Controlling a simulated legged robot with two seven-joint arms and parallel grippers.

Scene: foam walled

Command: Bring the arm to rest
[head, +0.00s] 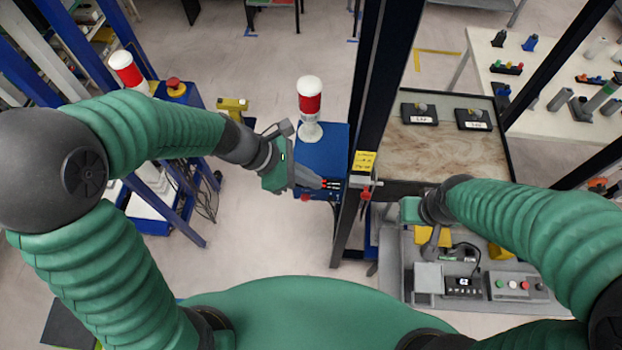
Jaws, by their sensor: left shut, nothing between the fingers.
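My left arm comes in from the left, in green ribbed sleeves. Its gripper (316,184) is shut and empty, its tips pointing right in front of the lower part of a blue box (318,145). I cannot tell whether the tips touch it. My right arm comes in from the right and is bent across the picture. Its gripper (430,246) points down near the grey bench with the control boxes. Its fingers are small and partly hidden, so their opening is unclear.
A red and white lamp (310,100) stands on the blue box. A dark post (375,110) rises beside it. A table (445,150) carries two black devices. A control box (518,286) with buttons is at lower right. Open floor (265,245) lies below my left gripper.

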